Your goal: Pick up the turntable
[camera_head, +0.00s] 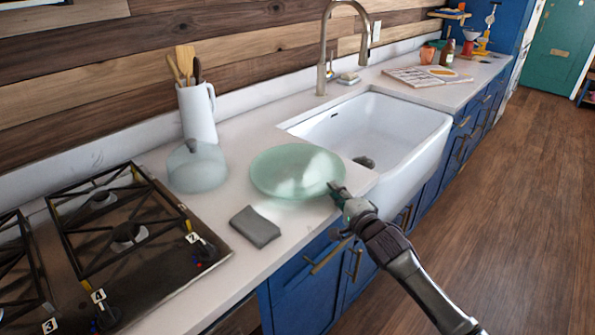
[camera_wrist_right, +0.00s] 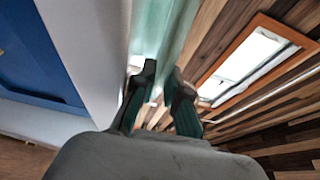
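The turntable (camera_head: 297,171) is a round, pale green glass disc above the white counter, between the hob and the sink. It looks about level; I cannot tell whether it rests on the counter. My right gripper (camera_head: 337,188) is at its right front rim. In the right wrist view the two fingers (camera_wrist_right: 163,85) are close together, one on each side of the green turntable rim (camera_wrist_right: 165,35), and look shut on it. The fingertips are small and partly hidden in the head view. My left gripper is not in view.
A grey cloth or sponge (camera_head: 255,226) lies in front of the turntable. A glass dome (camera_head: 197,168) and a white jug of utensils (camera_head: 197,113) stand to the left. The gas hob (camera_head: 125,235) is further left. The sink (camera_head: 375,130) is close on the right.

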